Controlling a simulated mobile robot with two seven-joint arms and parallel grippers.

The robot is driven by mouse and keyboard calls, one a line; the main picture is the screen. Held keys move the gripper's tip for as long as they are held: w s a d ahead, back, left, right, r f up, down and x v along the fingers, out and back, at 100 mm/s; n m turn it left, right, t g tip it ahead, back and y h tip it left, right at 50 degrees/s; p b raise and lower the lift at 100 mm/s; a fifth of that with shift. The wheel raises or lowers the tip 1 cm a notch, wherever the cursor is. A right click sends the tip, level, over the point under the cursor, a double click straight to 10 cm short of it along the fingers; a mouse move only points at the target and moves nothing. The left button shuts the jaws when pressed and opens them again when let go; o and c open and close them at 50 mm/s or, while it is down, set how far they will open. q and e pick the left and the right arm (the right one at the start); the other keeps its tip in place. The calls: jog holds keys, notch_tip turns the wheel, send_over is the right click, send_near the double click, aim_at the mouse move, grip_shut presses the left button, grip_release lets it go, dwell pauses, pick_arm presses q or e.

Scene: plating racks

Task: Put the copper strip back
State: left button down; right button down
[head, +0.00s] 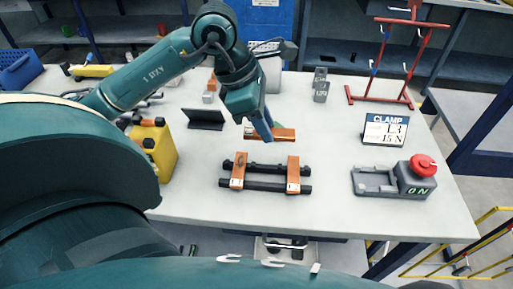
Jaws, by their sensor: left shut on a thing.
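My left gripper (263,131) reaches down over the middle of the table, its fingertips at a copper strip (284,134). The gripper is shut on this strip, which lies roughly level; whether it touches the table is hard to tell. In front of it is a dark holder with two parallel bars (266,186). Two more copper strips lie across these bars, one at the left (238,171) and one at the right (293,175). The fingers hide part of the held strip. My right gripper is not in view.
A red rack with blue clips (380,98) stands at the back right. A clamp display (385,130) and a grey fixture with a red button (424,164) are at the right. A yellow container (156,150) and a dark tilted panel (206,119) are at the left.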

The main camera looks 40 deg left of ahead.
pick_arm(q)
jog(key=shift+s+a, duration=0.1)
jog(key=shift+f, duration=0.3)
notch_tip(320, 180, down, 9)
jog(key=shift+f, duration=0.1)
jog(key=shift+f, duration=0.15)
